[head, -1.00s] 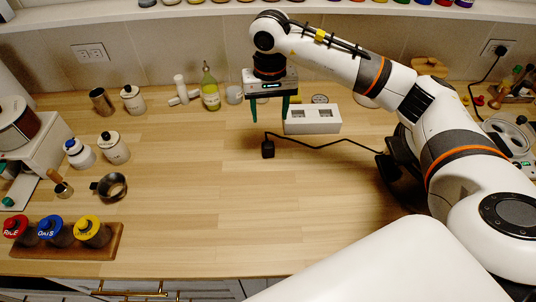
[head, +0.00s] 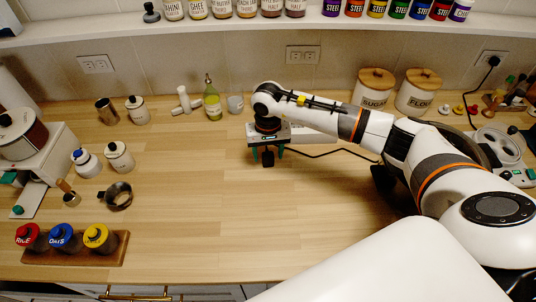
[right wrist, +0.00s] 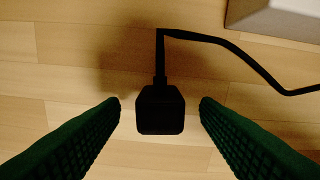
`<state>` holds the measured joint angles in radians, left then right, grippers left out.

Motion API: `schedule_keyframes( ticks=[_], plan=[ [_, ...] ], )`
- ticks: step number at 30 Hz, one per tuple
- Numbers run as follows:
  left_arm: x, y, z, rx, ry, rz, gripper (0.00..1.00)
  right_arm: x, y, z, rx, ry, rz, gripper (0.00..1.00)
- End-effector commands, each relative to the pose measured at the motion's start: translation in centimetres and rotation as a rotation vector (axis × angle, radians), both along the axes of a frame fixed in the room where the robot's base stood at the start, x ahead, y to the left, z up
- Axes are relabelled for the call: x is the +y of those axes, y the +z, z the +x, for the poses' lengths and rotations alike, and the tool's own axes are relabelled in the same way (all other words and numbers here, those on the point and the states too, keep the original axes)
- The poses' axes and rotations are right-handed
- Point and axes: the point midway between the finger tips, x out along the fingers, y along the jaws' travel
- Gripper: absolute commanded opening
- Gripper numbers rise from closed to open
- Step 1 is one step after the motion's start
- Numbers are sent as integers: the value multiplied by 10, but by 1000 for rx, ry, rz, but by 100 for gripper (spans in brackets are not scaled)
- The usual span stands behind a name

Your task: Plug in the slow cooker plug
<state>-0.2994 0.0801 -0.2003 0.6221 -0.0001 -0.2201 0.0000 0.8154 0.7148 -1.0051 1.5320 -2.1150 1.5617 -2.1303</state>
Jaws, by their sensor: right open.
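The black plug (head: 268,159) sits on the wooden counter, with its black cord (head: 335,152) running right until the arm hides it. My right gripper (head: 267,154) points down with its green fingers open around the plug. In the right wrist view the plug (right wrist: 161,112) is between the fingertips (right wrist: 160,104), with a gap on both sides. A white box (head: 312,136) is just behind, partly hidden by my arm; its corner (right wrist: 275,18) shows in the right wrist view. The slow cooker cannot be made out clearly. My left gripper is not in view.
Wall outlets are at the back left (head: 95,63), back middle (head: 302,54) and back right, where a black plug (head: 493,61) is inserted. Sugar and flour canisters (head: 417,92) stand behind my arm. A spice rack (head: 75,255) is front left. The middle counter is clear.

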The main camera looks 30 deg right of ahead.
Motion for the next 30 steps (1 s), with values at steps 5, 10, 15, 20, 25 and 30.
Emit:
schedule_keyframes(
  ticks=[5, 10, 15, 20, 25, 30],
  plan=[
    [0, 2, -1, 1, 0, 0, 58, 0, -8, 0, 0, 1, 0, 56],
    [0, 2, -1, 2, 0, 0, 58, 0, -8, 0, 0, 1, 0, 51],
    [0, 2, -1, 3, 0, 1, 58, 0, -7, 0, 0, 1, 0, 24],
    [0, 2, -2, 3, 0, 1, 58, 0, -7, 0, -1, 1, 0, 8],
    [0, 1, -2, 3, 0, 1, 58, 0, -6, 0, -1, 1, 1, 8],
    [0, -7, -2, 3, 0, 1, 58, -1, 10, 1, -6, 1, -1, 8]
  ],
)
